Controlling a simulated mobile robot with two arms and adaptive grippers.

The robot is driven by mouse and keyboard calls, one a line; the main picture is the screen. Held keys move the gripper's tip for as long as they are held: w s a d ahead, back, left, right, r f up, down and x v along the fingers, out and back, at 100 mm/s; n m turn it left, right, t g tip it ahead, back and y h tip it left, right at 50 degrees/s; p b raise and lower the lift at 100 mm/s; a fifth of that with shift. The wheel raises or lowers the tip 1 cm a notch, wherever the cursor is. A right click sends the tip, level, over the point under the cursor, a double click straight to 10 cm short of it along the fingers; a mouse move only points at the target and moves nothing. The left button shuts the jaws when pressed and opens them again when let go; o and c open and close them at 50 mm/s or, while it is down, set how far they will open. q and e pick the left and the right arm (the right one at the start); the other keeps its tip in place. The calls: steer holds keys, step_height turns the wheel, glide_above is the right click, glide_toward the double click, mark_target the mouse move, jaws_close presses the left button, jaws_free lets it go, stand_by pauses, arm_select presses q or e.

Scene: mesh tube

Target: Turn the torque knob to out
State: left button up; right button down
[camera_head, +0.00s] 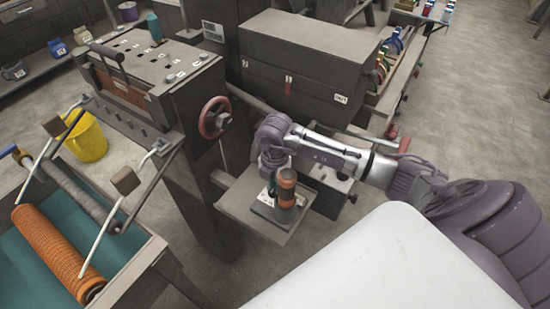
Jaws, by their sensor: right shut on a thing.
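A small upright orange and dark device (286,187) stands on a grey shelf (229,205) in the middle of the view. It may carry the torque knob, but no marking or setting on it is readable. My right gripper (270,178) points down at the device's left side and is shut on part of it. The wrist and the device hide the fingertips and the exact contact. My left gripper is not in view.
A red handwheel (215,118) sits on the machine's side, left of my right wrist. A large grey chest (305,65) stands behind. An orange ribbed roller (58,255) lies at lower left, near a yellow bucket (84,138).

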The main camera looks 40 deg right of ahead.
steer(key=shift+n, duration=0.6)
steer(key=shift+b, duration=0.3)
